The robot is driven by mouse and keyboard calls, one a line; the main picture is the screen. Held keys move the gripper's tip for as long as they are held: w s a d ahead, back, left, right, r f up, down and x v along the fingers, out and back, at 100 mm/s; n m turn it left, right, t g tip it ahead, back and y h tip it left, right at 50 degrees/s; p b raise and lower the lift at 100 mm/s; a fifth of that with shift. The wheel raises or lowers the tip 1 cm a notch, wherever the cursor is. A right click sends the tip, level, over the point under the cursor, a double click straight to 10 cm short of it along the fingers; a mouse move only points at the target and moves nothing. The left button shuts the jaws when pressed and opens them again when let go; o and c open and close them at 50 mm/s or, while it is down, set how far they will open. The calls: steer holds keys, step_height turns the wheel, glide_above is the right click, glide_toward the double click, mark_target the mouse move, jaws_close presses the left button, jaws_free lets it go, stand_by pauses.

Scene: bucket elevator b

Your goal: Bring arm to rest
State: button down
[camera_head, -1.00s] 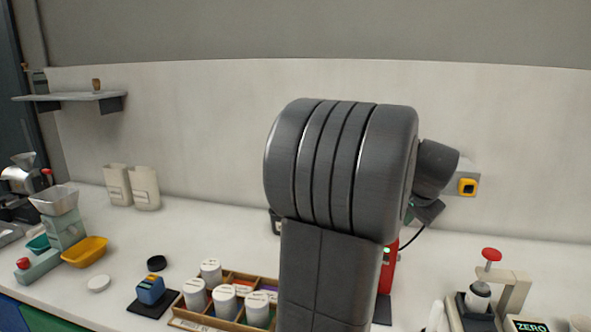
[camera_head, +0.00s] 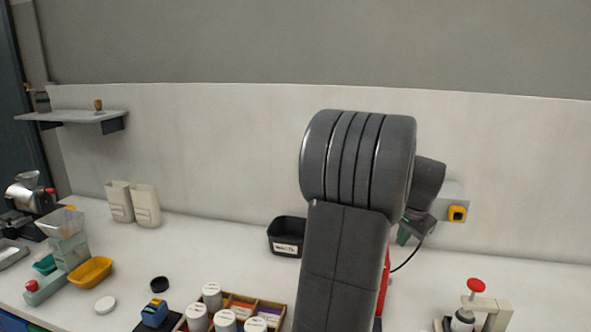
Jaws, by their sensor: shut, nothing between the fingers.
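My arm rises in the middle of the camera_head view as a dark grey link with a thick ribbed joint at its top. A smaller dark wrist part shows at the right of that joint, bent downward. My gripper's fingers do not show; they are hidden behind the arm or out of the picture. I see nothing held by the visible parts of the arm.
A black labelled bin (camera_head: 287,237) stands left of the arm. Lidded jars (camera_head: 212,296) stand in a wooden tray (camera_head: 270,302) at the front. A yellow bowl (camera_head: 90,272) is at left, a red-knobbed press (camera_head: 476,286) at right. A shelf (camera_head: 80,117) hangs on the wall.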

step_height(320, 180, up, 10)
steer(key=s+d+b, duration=0.1)
steer(key=d, duration=0.1)
steer(key=s+a+f+t+h+b, duration=0.1)
steer(key=a+f+t+b, duration=0.3)
steer(key=f+b, duration=1.1)
steer(key=s+d+f+v, duration=0.1)
steer(key=s+v, duration=0.1)
steer(key=v, duration=0.9)
steer(key=shift+s+d, duration=0.25)
steer(key=shift+d, duration=0.15)
